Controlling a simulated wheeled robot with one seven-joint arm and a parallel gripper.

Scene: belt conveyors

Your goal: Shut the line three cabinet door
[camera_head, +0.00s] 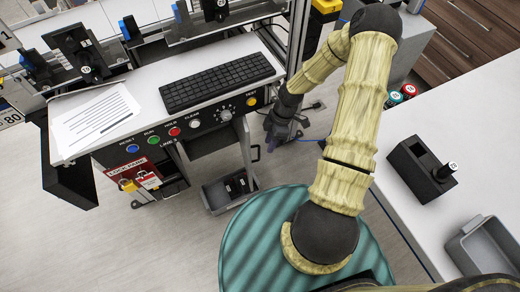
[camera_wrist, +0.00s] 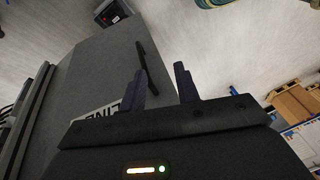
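The line three cabinet stands under the console marked LINE 3 (camera_head: 168,143). Its grey door (camera_head: 243,150) shows almost edge-on in the head view, standing out from the cabinet, with a dark handle (camera_head: 256,153). In the wrist view the grey door panel (camera_wrist: 85,75) fills the left half, with a partly hidden white label and a black bar handle (camera_wrist: 148,68). My gripper (camera_head: 279,133) is just right of the door in the head view. In the wrist view my gripper (camera_wrist: 160,72) has its fingers apart, the handle showing between them; I cannot tell whether they touch it.
A keyboard (camera_head: 217,81) and papers (camera_head: 95,120) lie on the console top. A lockout board (camera_head: 140,180) with padlocks hangs at the left. A white worktop (camera_head: 455,110) is at the right. Floor at lower left is clear.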

